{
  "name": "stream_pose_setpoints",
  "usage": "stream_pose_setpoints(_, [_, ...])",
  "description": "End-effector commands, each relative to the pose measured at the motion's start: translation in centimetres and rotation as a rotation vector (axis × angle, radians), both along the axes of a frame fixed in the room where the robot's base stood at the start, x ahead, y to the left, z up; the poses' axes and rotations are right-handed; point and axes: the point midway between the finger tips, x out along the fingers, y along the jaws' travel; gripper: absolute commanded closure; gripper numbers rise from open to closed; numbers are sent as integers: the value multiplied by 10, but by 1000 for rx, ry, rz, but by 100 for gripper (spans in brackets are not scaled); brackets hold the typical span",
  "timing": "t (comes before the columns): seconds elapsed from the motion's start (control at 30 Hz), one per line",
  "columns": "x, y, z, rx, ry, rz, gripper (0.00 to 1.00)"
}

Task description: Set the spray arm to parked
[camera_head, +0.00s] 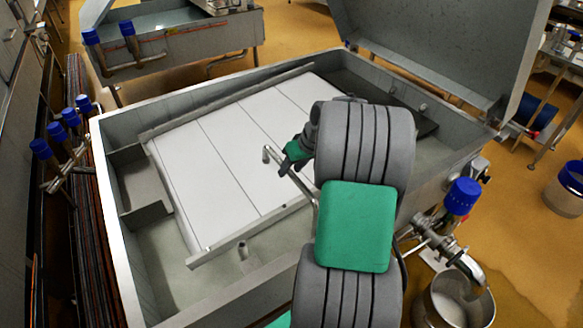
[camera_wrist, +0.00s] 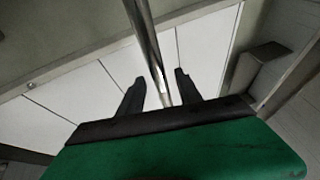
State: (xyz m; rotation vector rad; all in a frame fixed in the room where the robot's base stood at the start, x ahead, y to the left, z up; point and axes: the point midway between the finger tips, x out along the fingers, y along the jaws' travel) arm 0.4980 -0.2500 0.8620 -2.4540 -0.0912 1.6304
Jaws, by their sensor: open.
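The spray arm (camera_head: 291,176) is a thin metal tube with a bent end, reaching over the white panels inside a steel vat. Its near end is hidden behind my arm. In the wrist view the tube (camera_wrist: 145,38) runs down from the top edge, between the two dark fingers. My gripper (camera_wrist: 159,78) is open, with a finger on each side of the tube and a visible gap to both. In the head view only part of my green and black gripper (camera_head: 291,153) shows, close to the tube; my arm hides the rest.
The steel vat (camera_head: 108,190) has raised walls and an open lid (camera_head: 440,40) at the back right. A blue-capped valve (camera_head: 462,197) and a bucket (camera_head: 450,308) stand at its right. Blue-capped pipes (camera_head: 58,150) stand at the left. Another vat (camera_head: 185,45) is behind.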

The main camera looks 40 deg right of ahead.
Motion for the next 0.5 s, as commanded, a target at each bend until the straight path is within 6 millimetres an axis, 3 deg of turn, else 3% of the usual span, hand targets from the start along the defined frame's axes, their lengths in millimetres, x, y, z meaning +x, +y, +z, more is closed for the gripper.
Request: stream_pose_setpoints(0.5, [0, 0, 1, 0, 0, 0, 99])
